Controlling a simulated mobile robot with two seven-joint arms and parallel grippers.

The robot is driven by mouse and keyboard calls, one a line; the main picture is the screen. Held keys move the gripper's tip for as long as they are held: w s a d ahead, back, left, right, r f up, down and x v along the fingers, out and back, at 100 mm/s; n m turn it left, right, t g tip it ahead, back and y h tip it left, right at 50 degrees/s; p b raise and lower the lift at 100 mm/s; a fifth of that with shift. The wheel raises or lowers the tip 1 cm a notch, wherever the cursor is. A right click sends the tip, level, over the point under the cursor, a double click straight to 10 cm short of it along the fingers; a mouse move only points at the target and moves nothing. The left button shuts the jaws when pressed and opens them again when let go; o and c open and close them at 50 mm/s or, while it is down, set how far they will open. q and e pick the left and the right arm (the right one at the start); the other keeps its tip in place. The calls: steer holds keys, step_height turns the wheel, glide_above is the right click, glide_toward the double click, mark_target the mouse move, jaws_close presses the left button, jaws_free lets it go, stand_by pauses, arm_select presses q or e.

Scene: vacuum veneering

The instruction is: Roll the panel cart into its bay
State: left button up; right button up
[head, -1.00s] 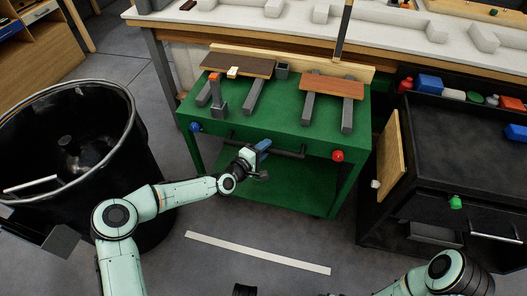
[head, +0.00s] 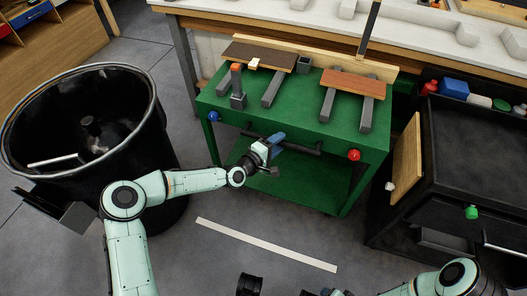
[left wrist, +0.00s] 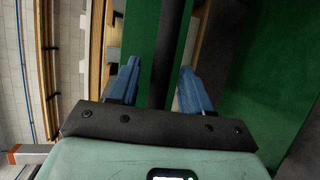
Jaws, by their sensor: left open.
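The panel cart (head: 300,117) is green, with a lower shelf, and stands before the workbench. Its dark push bar (head: 305,148) runs along the near side between a blue knob (head: 214,116) and a red knob (head: 354,155). Two wood panels, one dark brown (head: 262,55) and one reddish (head: 352,85), lie on grey bars on top. My left gripper (head: 275,146) is at the push bar. In the left wrist view its blue fingers (left wrist: 158,85) are apart, with the dark bar between them; I cannot tell whether they touch it. My right gripper is barely visible at the bottom edge.
A large black bin (head: 85,130) stands left of the cart. A black cabinet (head: 470,145) with a wooden board on its side stands close on the right. A pale floor strip (head: 265,245) lies in front of the cart. The workbench (head: 210,12) is behind.

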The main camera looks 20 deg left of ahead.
arm_select(q)
steer(key=p+v, duration=0.2)
steer(key=v, duration=0.9)
steer(key=shift+r+p, duration=0.25)
steer(key=shift+p, duration=0.1)
arm_select(e)
steer(key=shift+g+y, duration=0.3)
steer(key=r, duration=0.1)
steer(key=s+a+r, duration=0.2)
steer(key=r, duration=0.1)
steer(key=shift+s, duration=0.1)
arm_select(q)
steer(key=shift+s, duration=0.15)
